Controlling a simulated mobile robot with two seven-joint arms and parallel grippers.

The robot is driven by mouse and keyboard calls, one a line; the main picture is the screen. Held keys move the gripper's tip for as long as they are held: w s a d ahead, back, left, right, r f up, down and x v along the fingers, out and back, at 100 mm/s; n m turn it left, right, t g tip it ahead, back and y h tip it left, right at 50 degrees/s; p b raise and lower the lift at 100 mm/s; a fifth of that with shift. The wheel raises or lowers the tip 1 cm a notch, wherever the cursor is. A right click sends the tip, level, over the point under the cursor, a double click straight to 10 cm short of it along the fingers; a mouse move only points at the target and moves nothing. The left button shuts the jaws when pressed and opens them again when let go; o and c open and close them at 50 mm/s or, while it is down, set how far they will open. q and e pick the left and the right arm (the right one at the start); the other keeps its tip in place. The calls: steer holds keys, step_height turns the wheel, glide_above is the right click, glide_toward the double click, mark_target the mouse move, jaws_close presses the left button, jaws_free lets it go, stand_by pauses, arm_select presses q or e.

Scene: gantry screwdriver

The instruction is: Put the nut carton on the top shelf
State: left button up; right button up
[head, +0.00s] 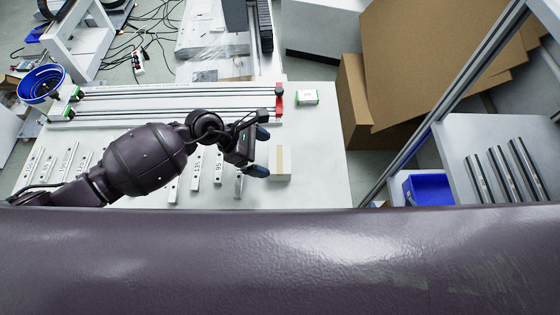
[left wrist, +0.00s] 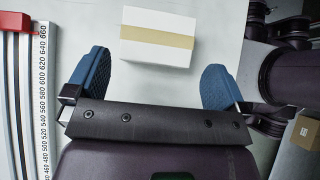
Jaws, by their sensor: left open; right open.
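A small white carton with a tan tape band (head: 281,177), likely the nut carton, sits on the white table near its right side. In the left wrist view the carton (left wrist: 158,52) lies just ahead of the fingers, centred across the gap. My left gripper (head: 261,151) is open and empty, its blue fingertips just left of the carton in the head view. It also shows in the left wrist view (left wrist: 158,78). My right gripper is not in view. A rack with a grey shelf (head: 459,155) stands at the right; I cannot tell whether this is its top shelf.
A green and white box (head: 307,97) sits behind the carton. Rails with a red end (head: 279,101) cross the table's back. Several labelled strips (head: 219,168) lie near my left arm. The rack holds several dark tubes (head: 505,175) and a blue bin (head: 428,189).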

mark_target(276, 159)
arm_select(q)
steer(key=shift+x, duration=3.35)
steer(key=shift+w, duration=0.1)
steer(key=c, duration=0.8)
step_height(276, 159, up, 20)
steer(key=p, duration=0.1)
steer(key=shift+p, duration=0.35)
